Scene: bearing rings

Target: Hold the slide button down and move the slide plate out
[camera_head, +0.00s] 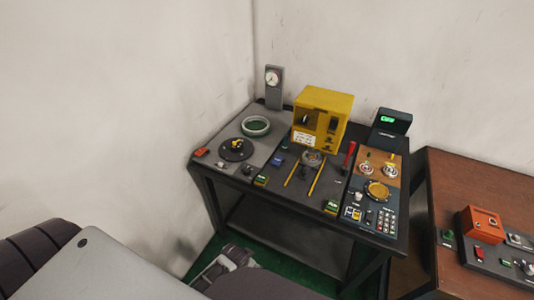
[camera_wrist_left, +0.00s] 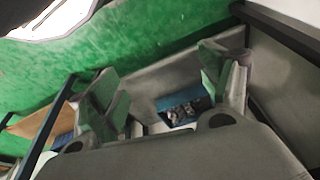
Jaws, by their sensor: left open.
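The slide plate (camera_head: 313,158) appears to be the small grey piece with a round part on it, between two yellow rails on the dark table (camera_head: 232,187) in the head view. I cannot tell which button is the slide button. A small blue block (camera_head: 277,160) and green-marked blocks (camera_head: 261,180) (camera_head: 331,206) are near the rails. My left gripper (camera_head: 215,267) is low in front of the table, below its top and apart from the slide. My right gripper is not in view.
A yellow box (camera_head: 323,117) stands behind the rails. A red lever (camera_head: 349,156) and a keypad panel (camera_head: 379,218) are to their right. A green ring (camera_head: 256,126) lies at left, near a dial gauge (camera_head: 273,87). A brown table (camera_head: 450,190) stands at far right.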

